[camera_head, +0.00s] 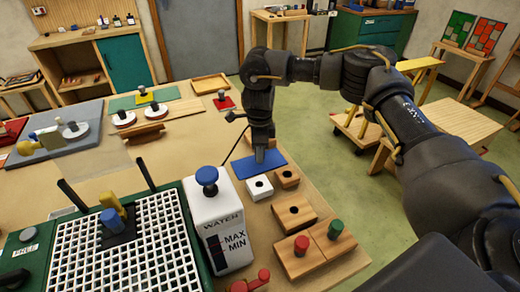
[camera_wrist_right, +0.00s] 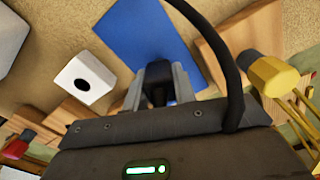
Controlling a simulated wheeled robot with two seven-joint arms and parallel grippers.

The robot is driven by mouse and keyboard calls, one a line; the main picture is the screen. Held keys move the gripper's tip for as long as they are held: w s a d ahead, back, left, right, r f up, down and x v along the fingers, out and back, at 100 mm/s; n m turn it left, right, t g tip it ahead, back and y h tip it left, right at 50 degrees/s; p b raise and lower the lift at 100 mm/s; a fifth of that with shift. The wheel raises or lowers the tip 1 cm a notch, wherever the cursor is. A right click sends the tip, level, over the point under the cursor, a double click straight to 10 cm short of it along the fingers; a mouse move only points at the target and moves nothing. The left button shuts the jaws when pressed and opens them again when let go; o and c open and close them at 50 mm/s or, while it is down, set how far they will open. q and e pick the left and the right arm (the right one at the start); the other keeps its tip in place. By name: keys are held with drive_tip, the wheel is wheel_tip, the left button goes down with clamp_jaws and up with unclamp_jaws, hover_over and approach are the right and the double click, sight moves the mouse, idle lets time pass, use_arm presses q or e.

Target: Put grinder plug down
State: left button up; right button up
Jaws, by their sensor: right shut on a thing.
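My right gripper (camera_head: 260,152) points down over the blue mat (camera_head: 270,165) on the table. In the right wrist view its fingers (camera_wrist_right: 162,92) are shut on the black grinder plug (camera_wrist_right: 158,88), which is partly hidden between them. A black cord (camera_wrist_right: 215,40) curves past the gripper in that view. The blue mat (camera_wrist_right: 140,35) lies just beyond the fingertips; I cannot tell whether the plug touches it. A white block with a dark hole (camera_head: 250,190) sits beside the mat's near edge. My left gripper is not in view.
Wooden blocks with holes (camera_head: 292,205) stand near the table's right edge, two bearing red and green knobs. The white water tank (camera_head: 229,256) and the grinder's white grid (camera_head: 75,258) stand nearer. A wooden tray (camera_head: 211,84) lies farther back.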

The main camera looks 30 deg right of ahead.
drive_tip(key=shift+a, duration=0.1)
drive_tip(key=shift+f, duration=0.1)
drive_tip(key=o, duration=1.1)
drive_tip(key=shift+c, duration=0.2)
wheel_tip(320, 180, up, 12)
drive_tip(key=shift+r, duration=0.2)
